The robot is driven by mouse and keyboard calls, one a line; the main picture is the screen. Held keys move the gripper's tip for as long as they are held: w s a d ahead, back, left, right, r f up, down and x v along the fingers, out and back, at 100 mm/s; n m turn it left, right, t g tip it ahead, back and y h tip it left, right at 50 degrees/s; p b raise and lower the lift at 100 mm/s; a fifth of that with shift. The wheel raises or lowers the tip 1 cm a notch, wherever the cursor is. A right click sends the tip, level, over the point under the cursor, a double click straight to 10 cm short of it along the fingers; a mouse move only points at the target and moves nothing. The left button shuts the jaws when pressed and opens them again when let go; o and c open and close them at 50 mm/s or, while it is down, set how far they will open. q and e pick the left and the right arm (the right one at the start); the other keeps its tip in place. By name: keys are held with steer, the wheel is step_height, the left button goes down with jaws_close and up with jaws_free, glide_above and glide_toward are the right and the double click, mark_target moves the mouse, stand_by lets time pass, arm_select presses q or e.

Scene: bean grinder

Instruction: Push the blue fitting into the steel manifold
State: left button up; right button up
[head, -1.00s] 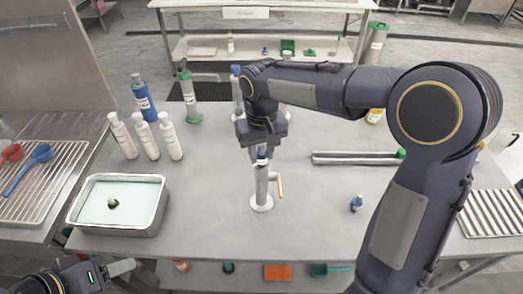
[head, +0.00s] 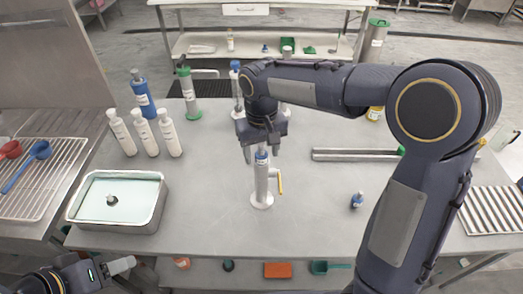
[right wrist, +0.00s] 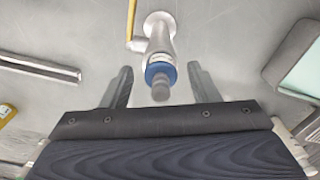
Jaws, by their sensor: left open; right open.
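The steel manifold (head: 262,185) stands upright near the middle of the table, with a yellow handle at its right side. The blue fitting (head: 261,158) sits upright at its top; how deep it sits I cannot tell. In the right wrist view the fitting (right wrist: 160,70) shows a blue band, a pale label and a grey tip, in line with the manifold (right wrist: 157,35). My right gripper (head: 262,149) is open just above the fitting. In the wrist view its fingers stand apart on both sides of it. My left gripper (head: 124,265) is open and empty at the lower left.
A small blue-capped piece (head: 357,200) stands at the right. White bottles (head: 143,132) and a blue bottle (head: 142,95) stand at the left, behind a pale tray (head: 160,212). A steel channel (head: 350,155) lies at the right. The table in front of the manifold is clear.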

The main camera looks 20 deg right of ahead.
step_height(320, 180, up, 8)
steer(key=shift+f, duration=0.2)
stand_by(0.5)
steer(key=s+d+m+t+y, duration=0.1)
steer(key=s+d+t+y, duration=0.15)
steer(key=s+d, duration=0.75)
steer(key=s+a+f+t, duration=0.1)
steer(key=s+f, duration=0.2)
steer(key=s, duration=0.3)
steer(key=s+a+f+m+t+y, duration=0.1)
steer(key=s+f+t, duration=0.1)
steer(key=s, duration=0.4)
steer(key=shift+a+f+m, duration=0.25)
steer(key=shift+f+m, duration=0.05)
steer(key=shift+f, duration=0.1)
steer(key=shift+s, duration=0.1)
